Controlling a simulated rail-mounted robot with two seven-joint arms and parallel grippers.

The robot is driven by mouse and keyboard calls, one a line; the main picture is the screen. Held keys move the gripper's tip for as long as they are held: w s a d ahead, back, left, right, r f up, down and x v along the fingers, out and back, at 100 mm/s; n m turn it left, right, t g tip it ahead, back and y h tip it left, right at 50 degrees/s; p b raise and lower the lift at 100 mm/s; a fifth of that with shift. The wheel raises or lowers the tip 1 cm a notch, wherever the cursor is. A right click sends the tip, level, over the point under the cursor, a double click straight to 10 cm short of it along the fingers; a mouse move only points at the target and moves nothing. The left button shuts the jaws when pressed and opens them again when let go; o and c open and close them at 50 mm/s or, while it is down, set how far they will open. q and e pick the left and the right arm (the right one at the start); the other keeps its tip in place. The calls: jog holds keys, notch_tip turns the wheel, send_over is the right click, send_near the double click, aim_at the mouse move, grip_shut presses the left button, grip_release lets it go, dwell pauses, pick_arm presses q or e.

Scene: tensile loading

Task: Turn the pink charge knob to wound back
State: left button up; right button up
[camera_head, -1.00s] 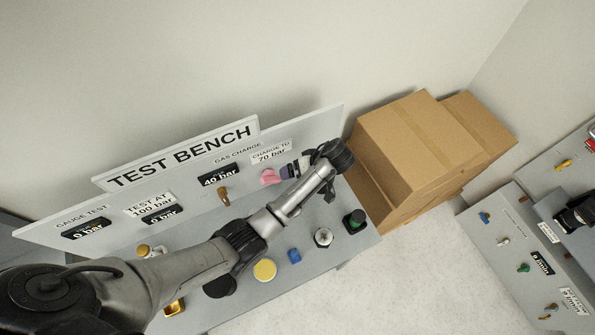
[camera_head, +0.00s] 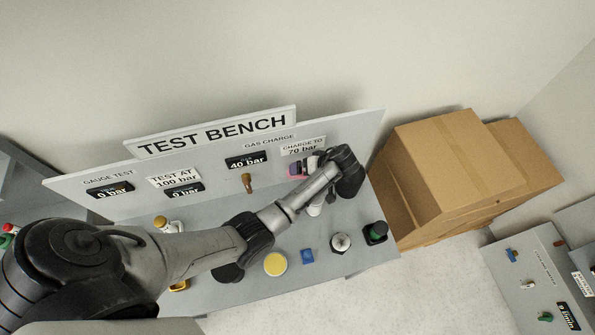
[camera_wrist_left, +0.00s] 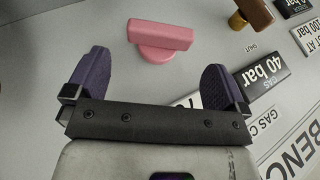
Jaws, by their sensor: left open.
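The pink charge knob (camera_head: 294,171) sits on the upright panel of the test bench, below the "CHARGE TO 70 bar" label, partly hidden by my left gripper (camera_head: 308,164). In the left wrist view the knob (camera_wrist_left: 160,37) is a bar handle on a round base. My left gripper (camera_wrist_left: 156,75) is open there, its two purple fingers spread wide with nothing between them. The knob lies just past the fingertips, between their lines, and looks untouched. The gas charge display (camera_head: 246,162) reads 40 bar. My right gripper is not in view.
A brown lever (camera_head: 247,183) stands left of the pink knob, marked "SHUT" beside it in the wrist view. A yellow button (camera_head: 275,264), a blue knob (camera_head: 307,256) and a green knob (camera_head: 377,232) are on the bench's lower surface. Cardboard boxes (camera_head: 450,180) stand to the right.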

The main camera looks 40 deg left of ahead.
pick_arm(q)
jog(key=shift+x, duration=2.95)
jog(key=shift+c, duration=0.4)
jog(key=c, duration=0.7)
jog(key=shift+w+f+g+y+b, duration=0.1)
jog(key=shift+f+g+y+b, duration=0.15)
jog(key=shift+g+y+b, duration=0.55)
jog(key=shift+r+m+g+y+b, duration=0.1)
jog(key=shift+m+g+y+b, duration=0.3)
jog(key=shift+g+b, duration=0.3)
jog(key=shift+r, duration=0.1)
jog(key=o, duration=0.8)
